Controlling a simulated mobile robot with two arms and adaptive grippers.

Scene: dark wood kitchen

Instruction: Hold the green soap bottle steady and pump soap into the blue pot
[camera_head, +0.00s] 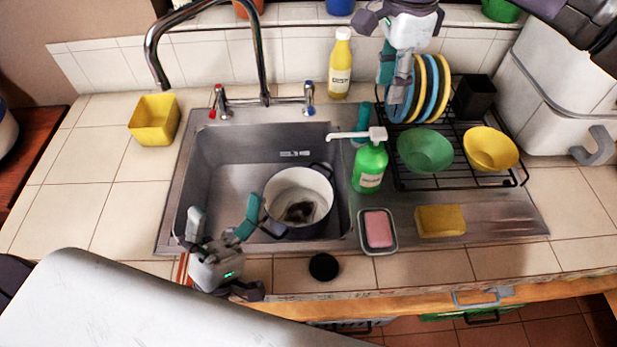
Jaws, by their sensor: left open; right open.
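The green soap bottle (369,167) stands upright on the steel ledge right of the sink basin. Its white pump spout (352,134) points left, over the basin's edge. The pot (300,192), pale inside with dark blue handles, sits in the basin, left of the bottle; a dark patch shows at its bottom. My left gripper (222,219) is open and empty at the front left of the basin, left of the pot, with its teal finger close to the pot's side. My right gripper (394,82) is open above the dish rack, behind and above the bottle; its fingers partly overlap the plates.
The dish rack (463,184) holds upright plates (424,88), a green bowl (425,150) and a yellow bowl (490,148). A pink soap dish (378,230) and yellow sponge (440,220) lie before it. A tall faucet (262,50) arches behind the basin. The left counter is mostly clear.

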